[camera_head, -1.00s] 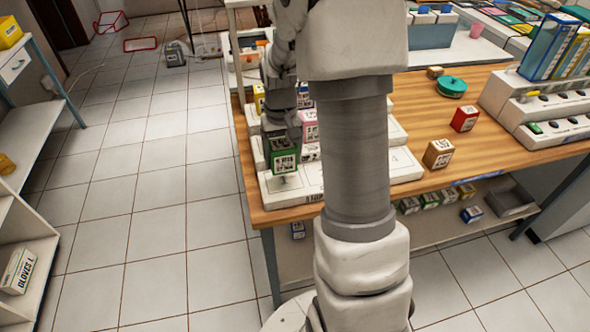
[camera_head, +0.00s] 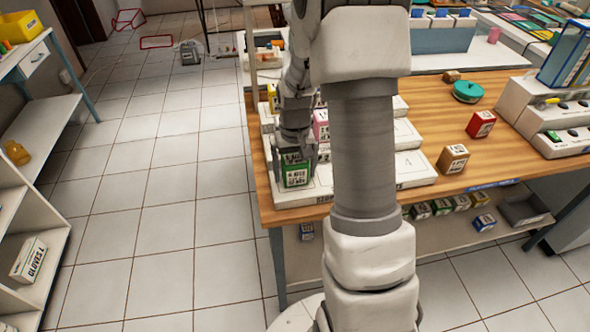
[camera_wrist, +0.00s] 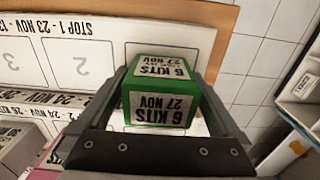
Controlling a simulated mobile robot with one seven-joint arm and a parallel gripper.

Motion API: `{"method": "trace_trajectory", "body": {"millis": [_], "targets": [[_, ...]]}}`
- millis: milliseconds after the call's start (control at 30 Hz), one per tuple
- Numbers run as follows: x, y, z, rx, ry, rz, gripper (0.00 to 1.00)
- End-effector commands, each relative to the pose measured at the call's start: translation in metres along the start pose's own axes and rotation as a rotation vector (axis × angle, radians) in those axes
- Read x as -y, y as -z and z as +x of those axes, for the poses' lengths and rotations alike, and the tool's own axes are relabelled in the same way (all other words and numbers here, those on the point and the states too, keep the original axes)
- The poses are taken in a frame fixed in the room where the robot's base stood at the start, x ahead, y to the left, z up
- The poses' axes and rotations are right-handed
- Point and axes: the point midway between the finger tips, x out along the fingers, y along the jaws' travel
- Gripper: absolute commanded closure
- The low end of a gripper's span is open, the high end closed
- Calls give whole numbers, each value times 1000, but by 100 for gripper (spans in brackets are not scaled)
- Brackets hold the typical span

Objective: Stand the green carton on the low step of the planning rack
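The green carton (camera_head: 297,175) has a white label reading "6 KITS 27 NOV". It is upright at the left end of the low step (camera_head: 405,173) of the white planning rack, over a marked card space. My gripper (camera_head: 296,155) is above it, pointing down. In the wrist view the carton (camera_wrist: 160,92) fills the gap between my gripper's (camera_wrist: 162,88) two dark fingers, which appear shut on its sides. Spaces marked 2 and 3 on the low step (camera_wrist: 107,62) are empty. Whether the carton's base touches the step is hidden.
A pink carton (camera_head: 321,126) and a yellow carton (camera_head: 273,97) stand on higher steps behind. A brown carton (camera_head: 453,158), a red carton (camera_head: 481,124) and a teal round container (camera_head: 468,91) are on the wooden table (camera_head: 430,128). Several cartons lie on the shelf below.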

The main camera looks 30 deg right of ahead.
Motion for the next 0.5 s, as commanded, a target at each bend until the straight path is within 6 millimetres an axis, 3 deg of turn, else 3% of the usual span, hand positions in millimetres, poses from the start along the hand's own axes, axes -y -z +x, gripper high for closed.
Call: {"method": "trace_trajectory", "body": {"millis": [267, 500], "targets": [[0, 0, -5, -1, 0, 0, 0], [0, 2, -48, -6, 0, 0, 0]]}}
